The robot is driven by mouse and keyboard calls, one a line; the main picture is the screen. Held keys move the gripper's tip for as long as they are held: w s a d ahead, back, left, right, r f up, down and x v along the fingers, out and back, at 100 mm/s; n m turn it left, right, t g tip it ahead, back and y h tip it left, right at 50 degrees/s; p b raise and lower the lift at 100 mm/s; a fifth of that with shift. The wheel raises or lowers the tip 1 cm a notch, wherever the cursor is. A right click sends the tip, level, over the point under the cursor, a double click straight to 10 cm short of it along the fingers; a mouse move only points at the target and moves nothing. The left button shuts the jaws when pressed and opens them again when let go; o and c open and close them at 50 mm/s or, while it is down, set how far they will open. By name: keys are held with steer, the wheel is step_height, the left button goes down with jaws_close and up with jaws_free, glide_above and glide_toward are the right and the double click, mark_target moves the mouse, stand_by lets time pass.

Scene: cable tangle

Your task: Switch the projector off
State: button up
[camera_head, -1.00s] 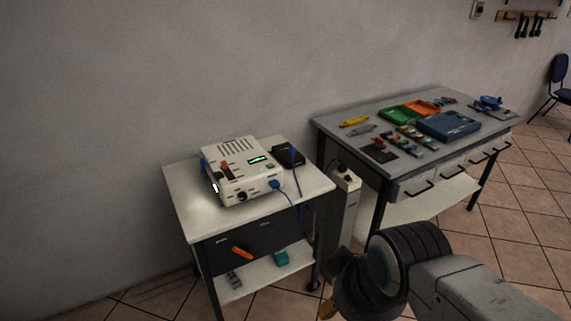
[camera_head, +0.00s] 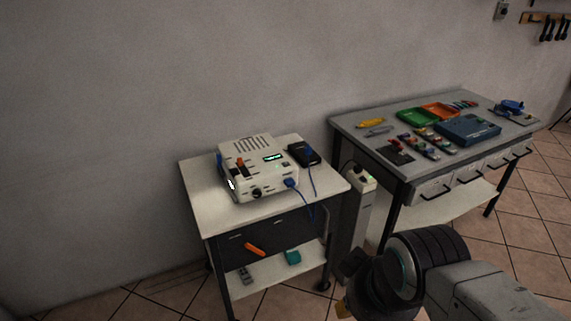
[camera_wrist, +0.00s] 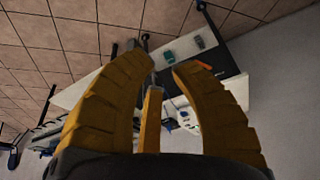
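The white projector (camera_head: 258,168) stands on top of a small white cart (camera_head: 205,206) against the wall. It has an orange switch-like part (camera_head: 240,164) on top, a lit green display, a round dark knob or lens in front and a bright glow at its left front corner. Blue cables run from it. My gripper (camera_wrist: 163,66) is open and empty in the wrist view, its yellow fingers apart. The projector (camera_wrist: 188,122) is partly hidden behind a finger there. In the head view my wrist is at the lower right, well short of the cart, and the fingertips are mostly hidden.
A black box (camera_head: 304,154) sits beside the projector. An orange item (camera_head: 255,249) and a teal item (camera_head: 292,257) are on the lower part of the cart. A white power strip post (camera_head: 358,205) stands between the cart and a cluttered workbench (camera_head: 345,124). Tiled floor is open at right.

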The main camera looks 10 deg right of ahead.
jaws_close()
stand_by(1.2)
